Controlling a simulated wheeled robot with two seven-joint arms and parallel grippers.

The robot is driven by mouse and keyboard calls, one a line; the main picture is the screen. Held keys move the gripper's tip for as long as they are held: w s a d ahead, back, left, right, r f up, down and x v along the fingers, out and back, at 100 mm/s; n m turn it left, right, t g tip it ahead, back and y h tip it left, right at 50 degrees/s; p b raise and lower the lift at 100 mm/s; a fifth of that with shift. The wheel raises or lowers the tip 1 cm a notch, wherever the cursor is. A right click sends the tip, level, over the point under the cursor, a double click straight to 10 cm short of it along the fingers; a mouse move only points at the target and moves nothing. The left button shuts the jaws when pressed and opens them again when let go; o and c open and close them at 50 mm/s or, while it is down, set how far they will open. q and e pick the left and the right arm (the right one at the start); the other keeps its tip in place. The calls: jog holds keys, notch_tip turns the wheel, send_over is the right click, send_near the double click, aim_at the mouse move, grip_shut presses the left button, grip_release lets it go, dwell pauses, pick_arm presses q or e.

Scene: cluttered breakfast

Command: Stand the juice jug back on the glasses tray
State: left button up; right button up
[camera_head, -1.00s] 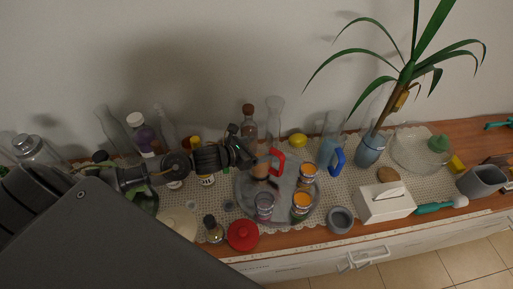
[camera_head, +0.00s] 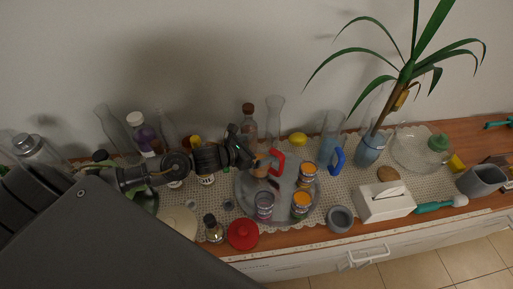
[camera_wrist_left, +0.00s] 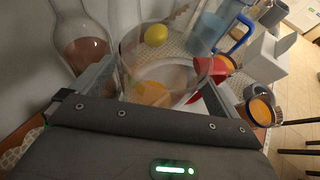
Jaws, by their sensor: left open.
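The juice jug (camera_head: 278,162) is clear, with orange juice low in it and a red handle. In the head view it is at the back of the round grey glasses tray (camera_head: 243,192), partly hidden by my left gripper (camera_head: 258,164). Whether its base rests on the tray is hard to tell. In the left wrist view the jug (camera_wrist_left: 150,92) shows between the spread fingers of my left gripper (camera_wrist_left: 158,95), which is open. Glasses with orange contents (camera_head: 301,204) and a purplish glass (camera_head: 264,206) stand on the tray. My right gripper is not in view.
A corked bottle (camera_head: 249,120) stands close behind the gripper. A blue-handled jug (camera_head: 329,150) and a lemon (camera_head: 298,139) are to the right. Bottles crowd the left.

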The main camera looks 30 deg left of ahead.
pick_arm(q)
jog(key=b+v, duration=0.2)
jog(key=v, duration=0.5)
jog(key=shift+s, duration=0.15)
jog(key=shift+a, duration=0.15)
